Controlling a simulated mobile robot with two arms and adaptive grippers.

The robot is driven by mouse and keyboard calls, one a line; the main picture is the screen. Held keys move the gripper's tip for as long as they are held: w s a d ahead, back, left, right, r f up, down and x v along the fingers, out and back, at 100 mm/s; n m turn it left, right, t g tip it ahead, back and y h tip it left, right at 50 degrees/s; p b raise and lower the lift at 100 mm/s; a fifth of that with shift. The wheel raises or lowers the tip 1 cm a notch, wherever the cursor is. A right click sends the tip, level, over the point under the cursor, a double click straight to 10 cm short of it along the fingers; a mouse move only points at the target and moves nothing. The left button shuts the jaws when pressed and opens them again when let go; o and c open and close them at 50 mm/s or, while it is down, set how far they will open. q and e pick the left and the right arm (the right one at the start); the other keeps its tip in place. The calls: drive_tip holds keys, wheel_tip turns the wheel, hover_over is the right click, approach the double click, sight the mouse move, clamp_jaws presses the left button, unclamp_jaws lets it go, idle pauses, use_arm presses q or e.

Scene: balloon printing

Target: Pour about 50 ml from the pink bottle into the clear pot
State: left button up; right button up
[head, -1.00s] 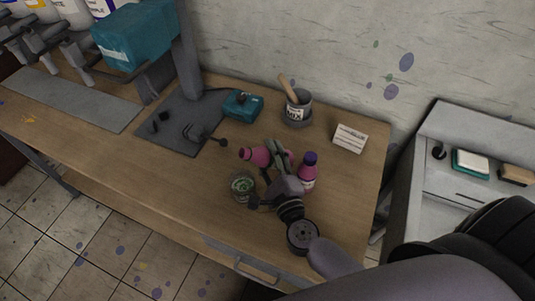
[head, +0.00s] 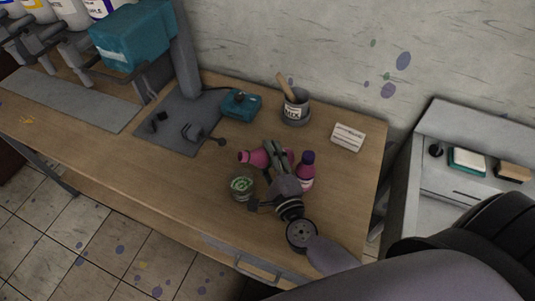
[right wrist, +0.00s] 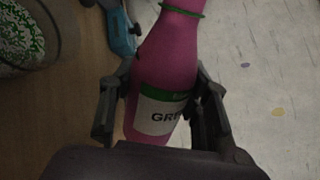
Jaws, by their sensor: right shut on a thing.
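The pink bottle (head: 256,157) is tipped on its side in my right gripper (head: 274,155), its neck end pointing left in the head view. In the right wrist view the pink bottle (right wrist: 167,60) has a green ring and a white label reading "GR", and my right gripper (right wrist: 160,105) is shut around its body. The clear pot (head: 242,188) stands on the bench just below and left of the bottle's neck, with green-and-white pattern showing; it also shows in the right wrist view (right wrist: 28,35). No stream is visible. My left gripper is not in view.
A second pink bottle with a purple cap (head: 306,170) stands upright close right of my gripper. A grey MIX cup (head: 296,107) with a wooden stick, a teal box (head: 240,103) and a white card (head: 348,137) stand farther back. The bench (head: 180,185) is clear at left front.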

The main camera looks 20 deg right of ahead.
drive_tip(key=shift+d+f+n+p, duration=0.15)
drive_tip(key=shift+f+n+p, duration=0.15)
drive_tip(key=shift+n, duration=0.4)
idle(0.3)
idle(0.4)
drive_tip(key=shift+f+n, duration=0.25)
drive_tip(key=shift+n, duration=0.25)
drive_tip(key=shift+f+n+p, duration=0.2)
drive_tip(key=shift+n+p, duration=0.1)
drive_tip(key=shift+n, duration=0.1)
drive_tip(key=shift+f+n, duration=0.35)
drive_tip(key=shift+n, duration=0.45)
